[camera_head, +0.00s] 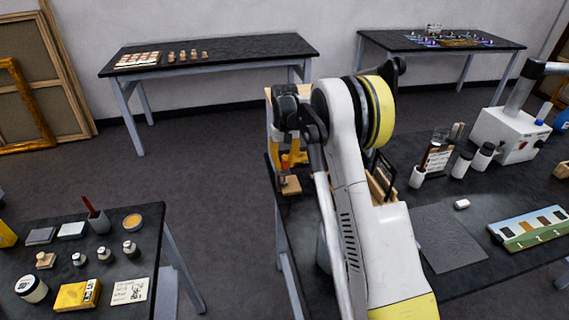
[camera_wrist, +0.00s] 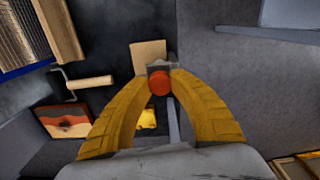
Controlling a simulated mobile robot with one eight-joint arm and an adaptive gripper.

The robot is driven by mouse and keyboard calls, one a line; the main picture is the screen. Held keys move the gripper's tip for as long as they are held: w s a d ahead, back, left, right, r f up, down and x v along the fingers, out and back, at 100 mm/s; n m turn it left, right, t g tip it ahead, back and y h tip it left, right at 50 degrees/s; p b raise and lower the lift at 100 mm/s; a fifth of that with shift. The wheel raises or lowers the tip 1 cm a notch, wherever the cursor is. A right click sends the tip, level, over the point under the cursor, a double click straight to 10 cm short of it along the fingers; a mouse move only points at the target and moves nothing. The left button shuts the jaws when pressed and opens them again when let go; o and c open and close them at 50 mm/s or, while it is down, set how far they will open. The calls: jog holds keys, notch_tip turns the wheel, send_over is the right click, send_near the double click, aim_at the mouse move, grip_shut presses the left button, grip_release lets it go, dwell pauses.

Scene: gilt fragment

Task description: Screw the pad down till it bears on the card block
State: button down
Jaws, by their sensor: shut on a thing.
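My gripper (camera_head: 287,164) points down over the near-left end of the dark workbench. In the wrist view its two yellow fingers (camera_wrist: 160,76) close from both sides on a round red knob (camera_wrist: 159,84). A small grey metal part shows around the knob. The beige card block (camera_wrist: 148,54) lies just beyond the knob in the wrist view. In the head view the card block (camera_head: 291,186) sits below the fingertips near the bench's left edge. The pad under the knob is hidden, so I cannot tell whether it touches the block.
A brayer with a wooden roller (camera_wrist: 88,82) and a small painted panel (camera_wrist: 65,118) lie left of my fingers. A yellow item (camera_wrist: 146,118) shows between them. White jars (camera_head: 462,164) and a grey mat (camera_head: 448,238) are right of my arm. A side table (camera_head: 148,245) stands left.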

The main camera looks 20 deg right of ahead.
jog(key=m, duration=1.3)
jog(key=shift+m, duration=0.4)
jog(key=m, duration=1.3)
jog(key=shift+m, duration=0.4)
jog(key=c, duration=1.1)
grip_release()
